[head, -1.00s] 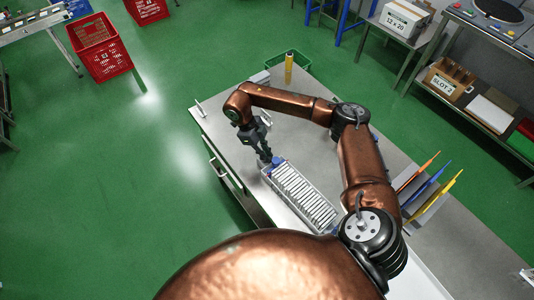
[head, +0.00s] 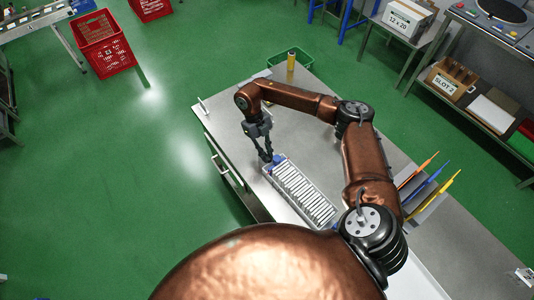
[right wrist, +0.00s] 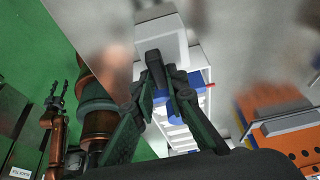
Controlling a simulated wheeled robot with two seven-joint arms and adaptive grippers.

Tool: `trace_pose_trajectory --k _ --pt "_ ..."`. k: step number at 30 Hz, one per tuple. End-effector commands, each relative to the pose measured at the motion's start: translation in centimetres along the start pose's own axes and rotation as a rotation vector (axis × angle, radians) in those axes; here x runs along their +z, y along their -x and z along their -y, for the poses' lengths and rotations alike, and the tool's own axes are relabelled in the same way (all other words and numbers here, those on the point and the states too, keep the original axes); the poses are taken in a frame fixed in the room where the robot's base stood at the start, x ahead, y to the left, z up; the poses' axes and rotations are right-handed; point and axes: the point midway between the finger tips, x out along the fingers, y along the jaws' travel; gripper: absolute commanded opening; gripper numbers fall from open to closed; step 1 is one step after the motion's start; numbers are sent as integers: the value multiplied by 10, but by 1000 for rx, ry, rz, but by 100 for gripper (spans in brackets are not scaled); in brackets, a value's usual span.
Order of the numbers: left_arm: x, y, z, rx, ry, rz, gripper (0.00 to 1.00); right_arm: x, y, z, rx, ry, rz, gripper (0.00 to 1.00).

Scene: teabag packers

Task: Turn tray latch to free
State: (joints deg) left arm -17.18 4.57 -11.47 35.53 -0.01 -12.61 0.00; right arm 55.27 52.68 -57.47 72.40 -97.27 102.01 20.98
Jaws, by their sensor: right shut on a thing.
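A long white tray (head: 327,213) with rows of pale packets lies on the grey bench in the head view. Its far end has a blue part (head: 279,158). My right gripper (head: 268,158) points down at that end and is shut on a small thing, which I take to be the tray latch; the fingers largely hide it. In the right wrist view the right gripper's fingers (right wrist: 165,85) close in front of the blue part (right wrist: 187,103). My left gripper (right wrist: 55,97) shows at the left there, its fingers apart and empty, away from the tray.
The grey bench (head: 225,117) has a yellow cylinder (head: 291,61) at its far edge. Orange, blue and yellow tools (head: 428,188) stand in a rack right of my right arm. A red crate (head: 103,48) stands on the green floor.

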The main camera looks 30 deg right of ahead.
Motion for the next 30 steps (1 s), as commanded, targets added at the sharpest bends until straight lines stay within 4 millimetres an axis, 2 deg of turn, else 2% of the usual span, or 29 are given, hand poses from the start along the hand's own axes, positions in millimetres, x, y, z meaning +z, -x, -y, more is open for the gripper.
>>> trace_pose_trajectory --k 10,11,18,26,30 --pt "0 0 0 0 0 0 40 0 0 0 2 -2 0 0" --pt "0 0 0 0 0 0 40 0 0 0 2 -2 0 13" --pt "0 0 0 0 0 0 40 0 0 0 1 -2 0 30" --pt "2 0 2 -2 0 1 40 0 0 0 1 -1 0 30" --pt "2 0 2 -2 0 2 40 1 10 0 1 -1 3 30"
